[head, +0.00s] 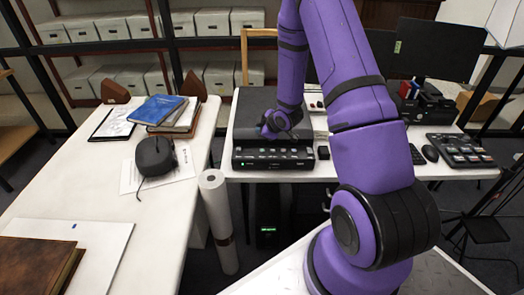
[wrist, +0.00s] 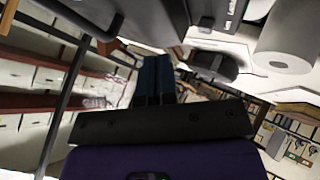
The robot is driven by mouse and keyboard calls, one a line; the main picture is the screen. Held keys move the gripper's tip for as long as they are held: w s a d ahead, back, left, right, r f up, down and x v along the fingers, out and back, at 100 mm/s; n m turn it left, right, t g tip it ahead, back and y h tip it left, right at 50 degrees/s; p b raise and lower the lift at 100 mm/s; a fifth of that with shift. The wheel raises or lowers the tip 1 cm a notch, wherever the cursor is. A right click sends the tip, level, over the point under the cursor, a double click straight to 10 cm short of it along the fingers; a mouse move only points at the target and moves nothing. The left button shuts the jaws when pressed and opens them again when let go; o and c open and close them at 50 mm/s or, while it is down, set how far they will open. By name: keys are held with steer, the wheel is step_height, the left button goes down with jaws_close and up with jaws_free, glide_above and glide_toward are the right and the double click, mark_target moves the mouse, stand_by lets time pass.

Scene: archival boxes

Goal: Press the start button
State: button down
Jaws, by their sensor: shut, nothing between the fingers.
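A black device (head: 272,158) with a sloped front panel, a small green light and a row of small controls sits at the front edge of the white desk, left of my arm. Which control is the start button is too small to tell. My gripper (head: 268,132) is just above the device's top, partly hidden by my purple wrist. In the wrist view, my gripper's dark blue fingers (wrist: 154,68) are together with nothing between them. Part of a dark panel with pale markings (wrist: 213,14) shows at the top of that view. I cannot tell whether the fingers touch the device.
A white paper roll (head: 218,215) stands between the two tables. The left table holds a black mouse-like device (head: 155,156), a blue book (head: 158,109) and a brown book (head: 35,266). A monitor (head: 437,50) and a control panel (head: 460,149) are at right. Boxes fill the back shelves.

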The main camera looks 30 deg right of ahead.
mark_target(262, 151)
steer(key=shift+f, duration=3.2)
steer(key=shift+f, duration=0.1)
steer(key=shift+f, duration=0.35)
steer(key=shift+f, duration=0.45)
stand_by(0.6)
steer(key=shift+r, duration=0.9)
steer(key=shift+r, duration=0.1)
steer(key=shift+r, duration=2.4)
